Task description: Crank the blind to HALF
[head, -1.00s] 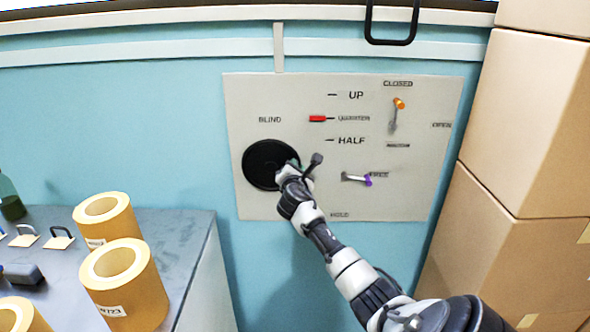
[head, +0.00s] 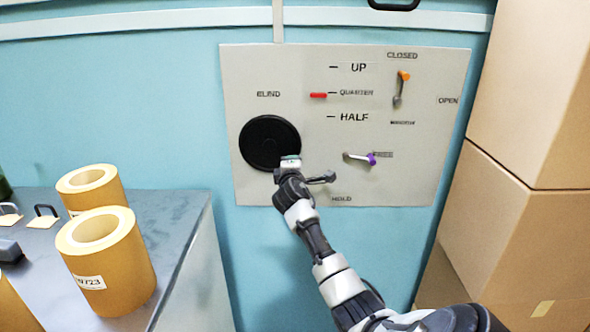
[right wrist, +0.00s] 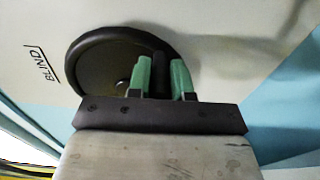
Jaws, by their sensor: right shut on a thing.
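The black round blind crank wheel (head: 268,140) is on the grey panel (head: 240,75), under the word BLIND. The red marker (head: 318,95) sits level with the QUARTER line, above HALF. My right gripper (head: 290,160) is at the wheel's lower right edge. In the right wrist view the wheel (right wrist: 105,65) shows behind my right gripper (right wrist: 163,75), whose green fingers are shut on a dark crank handle (right wrist: 160,68) at the wheel's rim. My left gripper is in neither view.
An orange-tipped lever (head: 402,88) points up toward CLOSED. A purple-tipped lever (head: 360,157) points right, by a blurred label. Cardboard boxes (head: 520,110) stand at the right. Paper rolls (head: 105,262) stand on the grey cabinet (head: 185,230) at the left.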

